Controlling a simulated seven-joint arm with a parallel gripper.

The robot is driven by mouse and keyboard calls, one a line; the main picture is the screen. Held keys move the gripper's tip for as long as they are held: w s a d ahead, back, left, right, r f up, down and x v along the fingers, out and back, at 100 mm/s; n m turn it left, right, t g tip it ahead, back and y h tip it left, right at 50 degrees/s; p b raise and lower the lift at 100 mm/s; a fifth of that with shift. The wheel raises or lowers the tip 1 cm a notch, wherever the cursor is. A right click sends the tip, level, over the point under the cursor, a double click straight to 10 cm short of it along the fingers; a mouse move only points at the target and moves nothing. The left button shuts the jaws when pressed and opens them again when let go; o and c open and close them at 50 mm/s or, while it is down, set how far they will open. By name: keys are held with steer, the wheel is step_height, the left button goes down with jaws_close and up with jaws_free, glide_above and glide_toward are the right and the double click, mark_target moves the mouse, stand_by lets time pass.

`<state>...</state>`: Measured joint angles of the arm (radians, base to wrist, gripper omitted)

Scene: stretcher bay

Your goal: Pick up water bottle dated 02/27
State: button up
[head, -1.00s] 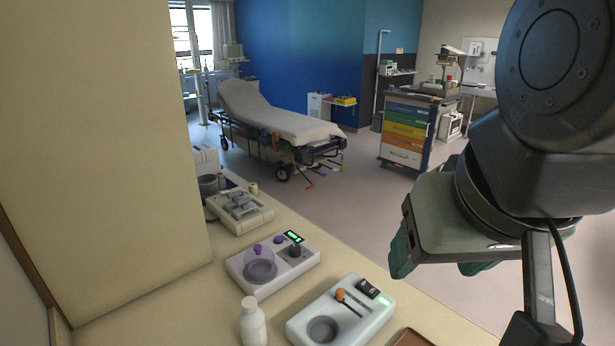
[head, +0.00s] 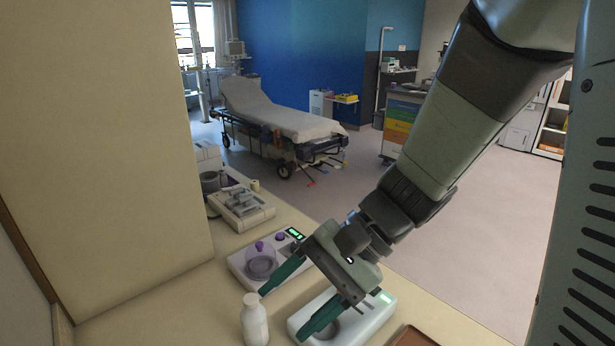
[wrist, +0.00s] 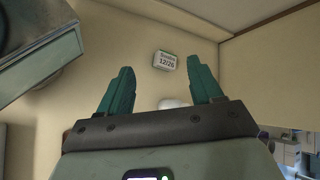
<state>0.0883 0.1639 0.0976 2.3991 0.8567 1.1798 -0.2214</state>
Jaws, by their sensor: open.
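A white bottle (head: 254,325) stands upright on the counter at the bottom of the head view; no date on it is readable. My gripper (head: 284,313) is open and empty, fingers pointing down-left, just right of the bottle in the picture. In the wrist view my two green fingers (wrist: 164,80) are spread apart. A white rounded shape (wrist: 174,103), probably the bottle, shows partly between them, mostly hidden by the gripper body. Beyond the fingertips is a small white card (wrist: 165,61) with print that seems to read 12/26.
A white device with a round well (head: 375,318) lies beneath my gripper. A second device with purple knobs (head: 245,272) is behind, and a grey-topped one (head: 240,208) farther back. A brown tray (head: 413,337) is at the front edge. A beige wall panel (head: 100,150) bounds the left.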

mark_target(245, 299)
steer(key=w+a+f+m+t+y, duration=0.4)
steer(key=w+a+f+m+y, duration=0.1)
steer(key=w+f+m+y, duration=0.35)
steer(key=w+d+f+m+t+h, duration=0.1)
steer(key=w+f+m+t, duration=0.1)
steer(key=f+m+t, duration=0.4)
steer(key=w+f+m+t+h, duration=0.1)
steer(key=w+f+m+t, duration=0.15)
steer(key=f+m, duration=0.35)
steer(key=shift+n+t, duration=0.25)
steer(key=shift+n, duration=0.1)
steer(key=x, duration=0.3)
steer(key=f+x, duration=0.1)
steer(key=x, duration=0.6)
steer(key=shift+s+a+f, duration=0.25)
steer(key=shift+s, duration=0.15)
jaws_close()
